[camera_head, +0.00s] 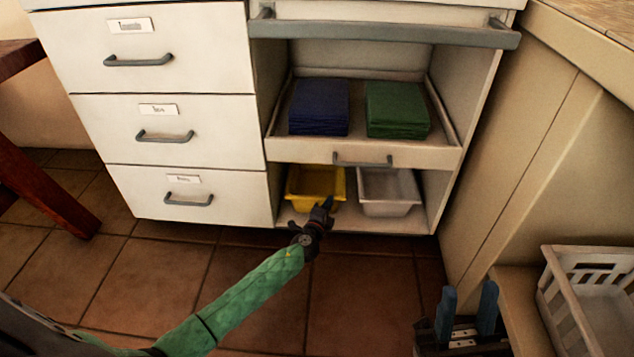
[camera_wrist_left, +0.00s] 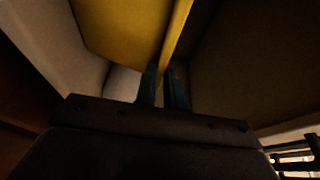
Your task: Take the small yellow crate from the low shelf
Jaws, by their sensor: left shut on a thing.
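The small yellow crate (camera_head: 314,182) sits on the low shelf of the cabinet, under the pull-out tray, at the left side of the opening. My left gripper (camera_head: 326,206) is at the crate's front right corner, shut on its edge. In the left wrist view, the fingers of my left gripper (camera_wrist_left: 164,86) close around the thin wall of the yellow crate (camera_wrist_left: 125,30). My right gripper (camera_head: 467,312) is at the bottom right of the head view, its blue fingers apart with nothing between them.
A white crate (camera_head: 389,190) stands right beside the yellow one on the low shelf (camera_head: 348,222). Above, the pull-out tray (camera_head: 310,152) holds blue (camera_head: 319,107) and green (camera_head: 397,109) cloth stacks. Drawers close off the left; a beige panel (camera_head: 530,150) stands right. A white basket (camera_head: 590,300) is bottom right.

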